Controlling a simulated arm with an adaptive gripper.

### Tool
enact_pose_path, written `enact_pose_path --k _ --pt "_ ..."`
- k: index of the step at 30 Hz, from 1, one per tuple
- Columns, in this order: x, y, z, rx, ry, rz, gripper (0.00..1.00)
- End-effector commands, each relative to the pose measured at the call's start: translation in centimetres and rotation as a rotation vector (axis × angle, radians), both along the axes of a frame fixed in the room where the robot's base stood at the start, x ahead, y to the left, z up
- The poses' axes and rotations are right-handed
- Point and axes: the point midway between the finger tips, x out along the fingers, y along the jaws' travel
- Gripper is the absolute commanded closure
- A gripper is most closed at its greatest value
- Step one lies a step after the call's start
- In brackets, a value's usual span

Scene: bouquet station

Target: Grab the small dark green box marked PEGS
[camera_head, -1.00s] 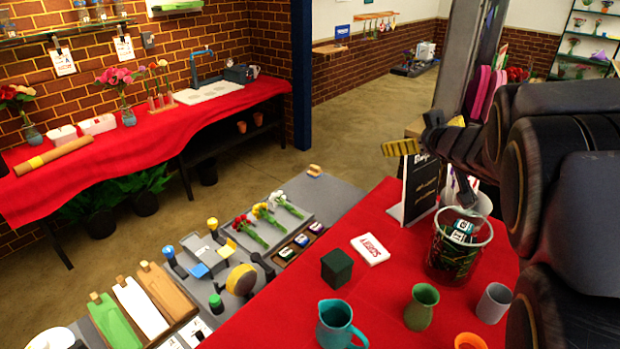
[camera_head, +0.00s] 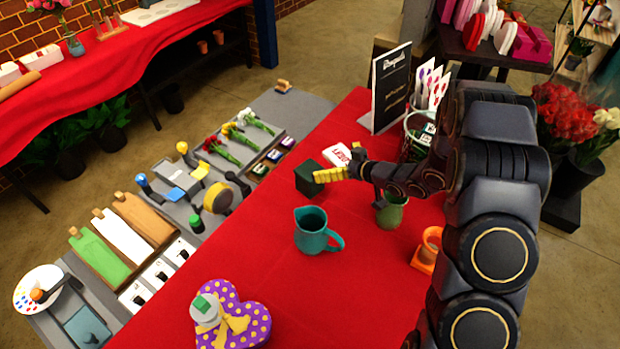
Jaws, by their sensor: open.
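A dark green cube-shaped box (camera_head: 307,180) sits on the red table; no PEGS marking is readable on it. My gripper (camera_head: 330,173) is open, seen side-on with a yellow finger pointing left. Its tip overlaps the right side of the cube in the picture; I cannot tell whether it touches. Nothing shows between its fingers.
A white box with red print (camera_head: 336,154) lies behind the cube. A purple heart-shaped box (camera_head: 236,318) lies nearest. The red cloth left of the pitcher is clear.

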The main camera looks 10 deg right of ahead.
Motion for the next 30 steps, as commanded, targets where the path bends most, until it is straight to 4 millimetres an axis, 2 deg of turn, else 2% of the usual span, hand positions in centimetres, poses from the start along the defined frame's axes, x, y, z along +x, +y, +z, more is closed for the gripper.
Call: enact_pose_path --k 1,3,7,14,27,30 --pt "0.0 0.0 -1.9 0.005 0.006 -0.003 0.0" --pt "0.0 0.0 -3.5 0.001 0.001 -0.002 0.0" --pt "0.0 0.0 -5.5 -0.001 -0.002 -0.001 0.0" --pt "0.9 0.6 -6.8 -0.003 -0.004 0.002 0.0" --pt "5.5 3.6 -8.6 -0.004 -0.005 0.001 0.0" --pt "6.0 4.0 -8.9 -0.002 -0.003 0.0 0.0"
